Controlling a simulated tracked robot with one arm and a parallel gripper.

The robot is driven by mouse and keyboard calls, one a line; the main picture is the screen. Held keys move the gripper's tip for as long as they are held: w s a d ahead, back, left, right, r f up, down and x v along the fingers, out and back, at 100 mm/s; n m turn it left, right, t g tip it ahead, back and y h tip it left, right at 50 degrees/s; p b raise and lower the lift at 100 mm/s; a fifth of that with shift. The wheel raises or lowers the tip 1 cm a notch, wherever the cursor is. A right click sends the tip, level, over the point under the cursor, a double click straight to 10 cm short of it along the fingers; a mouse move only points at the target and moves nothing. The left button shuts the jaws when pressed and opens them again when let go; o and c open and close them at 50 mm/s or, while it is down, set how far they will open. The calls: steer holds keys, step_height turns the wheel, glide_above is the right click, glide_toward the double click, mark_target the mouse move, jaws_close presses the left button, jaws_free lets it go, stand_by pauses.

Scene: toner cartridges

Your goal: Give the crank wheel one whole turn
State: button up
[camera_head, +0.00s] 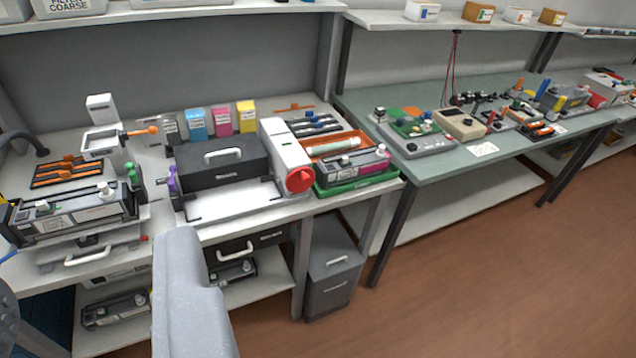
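A red round part (300,180), which looks like the crank wheel, sits low on the front of a white upright housing (285,146) at the right end of a black unit with a white handle (222,160). It is small here, so I cannot make out a crank grip or its turn angle. Nothing touches it in view. A large pale grey link of mine (188,300) rises from the bottom edge, in front of the bench and left of the wheel. No gripper fingers can be made out.
A green tray with a cartridge (352,175) stands close to the right of the wheel. A cartridge stand (75,216) is at the left. A grey bin (333,268) stands under the bench. A second bench (470,166) carries small devices. The brown floor (450,290) is clear.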

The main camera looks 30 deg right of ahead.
steer(key=shift+o, duration=0.8)
steer(key=w+d+r+n+t+h+b, duration=0.15)
steer(key=w+d+n+h, duration=0.55)
steer(key=w+d, duration=1)
steer(key=w+d+f+n+b, duration=0.1)
steer(key=w+d+f+n, duration=0.35)
steer(key=w, duration=0.25)
steer(key=w+d+f+n, duration=0.4)
steer(key=w+f+n, duration=0.1)
steer(key=w+f, duration=0.1)
steer(key=w+d+f+n+t+y+b, duration=0.1)
steer(key=w+d+f+n+y, duration=0.25)
steer(key=f, duration=0.55)
steer(key=w+d+f+n+b, duration=0.1)
steer(key=w+d+f+n, duration=0.25)
steer(key=f+n, duration=0.45)
steer(key=n+y+b, duration=0.1)
steer(key=n+y, duration=0.7)
glide_toward(308, 180)
steer(key=shift+n+g, duration=0.25)
steer(key=shift+n, duration=0.05)
steer(key=shift+p+x, duration=1.15)
steer(key=shift+x, duration=2.85)
steer(key=shift+w+h, duration=0.25)
steer(key=shift+w, duration=0.1)
